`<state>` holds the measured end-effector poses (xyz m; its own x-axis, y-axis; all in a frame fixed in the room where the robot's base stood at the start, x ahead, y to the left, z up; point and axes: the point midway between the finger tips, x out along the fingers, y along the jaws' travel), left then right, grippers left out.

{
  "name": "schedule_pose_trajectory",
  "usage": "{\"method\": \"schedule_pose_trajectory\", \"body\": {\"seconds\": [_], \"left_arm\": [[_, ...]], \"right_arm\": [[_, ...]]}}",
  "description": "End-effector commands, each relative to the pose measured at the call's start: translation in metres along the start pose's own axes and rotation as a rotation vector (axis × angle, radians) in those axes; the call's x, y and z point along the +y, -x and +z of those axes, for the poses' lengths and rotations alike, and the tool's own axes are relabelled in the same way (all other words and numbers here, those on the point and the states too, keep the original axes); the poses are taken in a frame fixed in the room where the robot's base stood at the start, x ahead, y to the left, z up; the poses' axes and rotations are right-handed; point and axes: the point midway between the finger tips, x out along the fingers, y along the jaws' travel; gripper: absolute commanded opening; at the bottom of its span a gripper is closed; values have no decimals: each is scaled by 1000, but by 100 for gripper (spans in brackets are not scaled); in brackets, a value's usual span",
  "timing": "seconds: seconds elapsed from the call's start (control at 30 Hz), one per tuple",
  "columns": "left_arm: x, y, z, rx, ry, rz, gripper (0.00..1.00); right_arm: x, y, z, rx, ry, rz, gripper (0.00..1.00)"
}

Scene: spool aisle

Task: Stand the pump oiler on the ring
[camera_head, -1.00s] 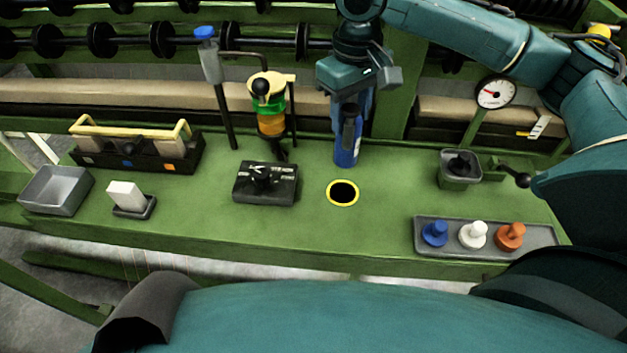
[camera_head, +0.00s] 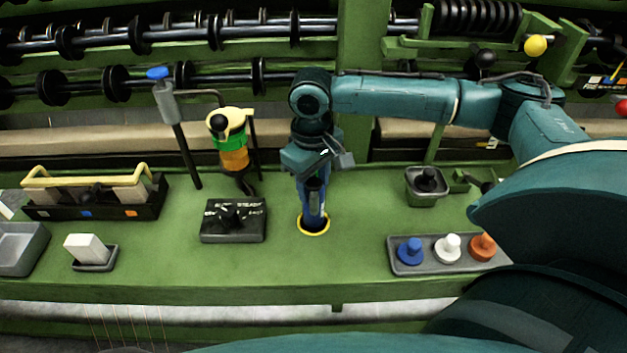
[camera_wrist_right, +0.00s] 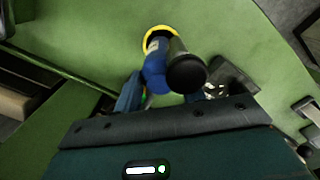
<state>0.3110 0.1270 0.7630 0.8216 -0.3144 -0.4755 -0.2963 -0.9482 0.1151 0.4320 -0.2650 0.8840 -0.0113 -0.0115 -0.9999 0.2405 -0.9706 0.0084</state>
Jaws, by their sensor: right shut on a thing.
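The pump oiler (camera_head: 314,207) is a blue can, upright in the head view, with a dark top part. My right gripper (camera_head: 313,180) is shut on it from above. The yellow ring (camera_head: 313,233) lies on the green bench, and the oiler's lower end covers most of its dark middle. I cannot tell whether the base touches the bench. In the right wrist view the blue oiler (camera_wrist_right: 155,78) with its black cap is between the fingers of my right gripper (camera_wrist_right: 168,95), and the ring (camera_wrist_right: 150,33) shows behind its far end. My left gripper is not in view.
A black switch box (camera_head: 233,221) stands left of the ring. A grey tray (camera_head: 447,267) with blue, white and orange knobs lies to the right. A grey pot (camera_head: 426,190) stands behind that tray. The bench between box, ring and tray is clear.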

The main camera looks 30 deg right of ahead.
Motion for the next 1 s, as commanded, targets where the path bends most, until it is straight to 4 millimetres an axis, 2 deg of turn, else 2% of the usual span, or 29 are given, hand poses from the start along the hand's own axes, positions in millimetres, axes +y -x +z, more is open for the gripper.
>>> {"method": "schedule_pose_trajectory", "body": {"seconds": [0.17, 0.2, 0.43, 0.77, 0.87, 1.0], "left_arm": [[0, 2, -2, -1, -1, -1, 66], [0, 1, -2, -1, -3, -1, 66], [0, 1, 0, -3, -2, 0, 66], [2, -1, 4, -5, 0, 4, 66], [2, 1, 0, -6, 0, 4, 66], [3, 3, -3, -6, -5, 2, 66]], "right_arm": [[0, -1, 0, 1, 0, -1, 6], [0, -2, 0, 1, 0, 0, 42], [0, -2, 0, 0, 0, 0, 60], [0, 0, 0, 1, 0, 0, 62], [0, 14, -1, 3, 0, -1, 62], [0, 43, -1, 4, 0, -1, 62]]}}
